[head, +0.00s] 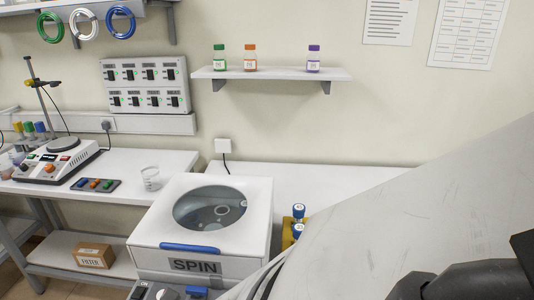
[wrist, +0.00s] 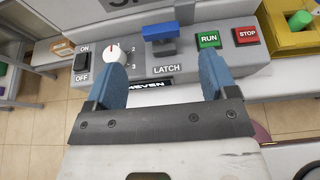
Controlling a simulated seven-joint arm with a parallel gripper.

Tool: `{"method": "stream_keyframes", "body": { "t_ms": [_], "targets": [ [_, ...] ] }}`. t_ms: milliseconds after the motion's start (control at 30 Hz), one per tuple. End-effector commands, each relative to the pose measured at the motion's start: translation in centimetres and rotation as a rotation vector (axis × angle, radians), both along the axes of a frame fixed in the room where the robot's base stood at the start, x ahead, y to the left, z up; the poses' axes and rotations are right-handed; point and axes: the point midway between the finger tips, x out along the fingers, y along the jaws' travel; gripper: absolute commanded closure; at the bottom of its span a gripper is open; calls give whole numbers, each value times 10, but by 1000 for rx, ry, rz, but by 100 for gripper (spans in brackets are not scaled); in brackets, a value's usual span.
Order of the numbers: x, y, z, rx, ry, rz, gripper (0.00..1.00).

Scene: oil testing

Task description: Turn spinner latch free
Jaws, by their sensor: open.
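The spinner (head: 205,230) is a white box with a round window in its closed lid, a blue lid handle and a SPIN label. In the wrist view its grey front panel (wrist: 185,67) shows. The blue latch (wrist: 160,32) is a knob with a wide bar across it, above the word LATCH. My gripper (wrist: 168,75) is open and empty. Its blue fingers are wide apart, below the latch in the picture, with the latch between their lines. No contact with the latch shows. The gripper is not seen in the head view, where my arm covers the lower right.
An ON/OFF switch (wrist: 83,64) and white dial (wrist: 117,53) sit left of the latch. Green RUN (wrist: 208,40) and red STOP (wrist: 246,36) buttons sit right. A yellow rack (wrist: 291,40) stands beyond. A beaker (head: 150,178) stands left of the spinner.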

Motion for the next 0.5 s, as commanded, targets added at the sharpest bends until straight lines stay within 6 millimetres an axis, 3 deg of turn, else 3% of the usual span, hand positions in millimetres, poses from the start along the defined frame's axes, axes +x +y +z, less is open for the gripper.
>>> {"method": "stream_keyframes", "body": {
  "t_ms": [500],
  "targets": [
    [31,-1,-13,-1,0,-3,21]
  ]
}}
